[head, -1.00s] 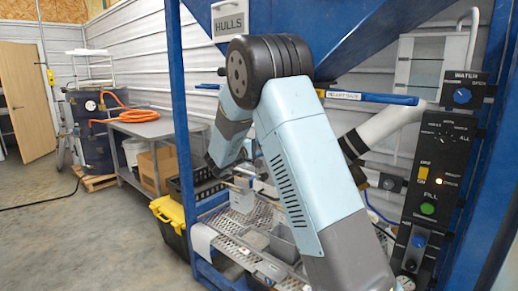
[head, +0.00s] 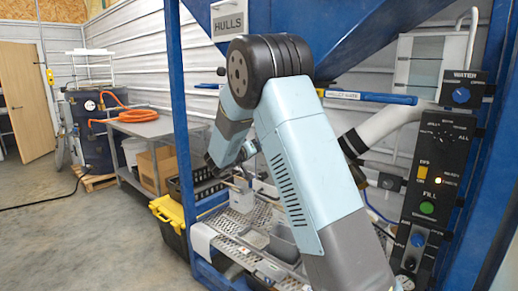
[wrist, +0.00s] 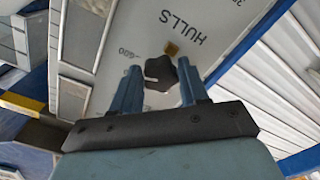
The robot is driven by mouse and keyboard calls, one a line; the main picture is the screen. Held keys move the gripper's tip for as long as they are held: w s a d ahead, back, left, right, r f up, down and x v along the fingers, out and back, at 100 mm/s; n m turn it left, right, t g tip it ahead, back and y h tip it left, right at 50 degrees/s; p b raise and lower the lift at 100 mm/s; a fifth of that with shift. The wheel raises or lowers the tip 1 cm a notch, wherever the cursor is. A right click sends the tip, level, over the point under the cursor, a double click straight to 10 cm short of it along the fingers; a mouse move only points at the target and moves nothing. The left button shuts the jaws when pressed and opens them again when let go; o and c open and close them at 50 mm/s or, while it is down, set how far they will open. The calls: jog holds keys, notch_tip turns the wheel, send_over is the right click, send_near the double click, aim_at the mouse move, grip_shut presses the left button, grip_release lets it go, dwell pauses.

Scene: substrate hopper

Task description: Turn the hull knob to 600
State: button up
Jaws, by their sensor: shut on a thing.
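The dark hull knob (wrist: 160,73) sits on a grey panel (wrist: 112,65) marked HULLS in the wrist view. A small brown-yellow mark (wrist: 171,48) shows at its upper right edge. The 600 label (wrist: 130,52) is on the panel, to the left of and above the knob, apart from the brown-yellow mark. My gripper (wrist: 160,88) has one finger on each side of the knob and is shut on it. In the head view my arm hides the gripper and the knob.
A blue hopper frame (head: 175,110) stands around the work area, with a perforated shelf (head: 235,250) low inside it. Open floor (head: 80,235) lies at the left.

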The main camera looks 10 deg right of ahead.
jog(key=shift+f+m, duration=0.15)
jog(key=shift+m, duration=0.65)
jog(key=o, duration=1)
jog(key=shift+w, duration=0.1)
jog(key=shift+o, duration=0.2)
jog(key=v, duration=1.3)
jog(key=shift+s+a, duration=0.25)
jog(key=shift+a, duration=0.1)
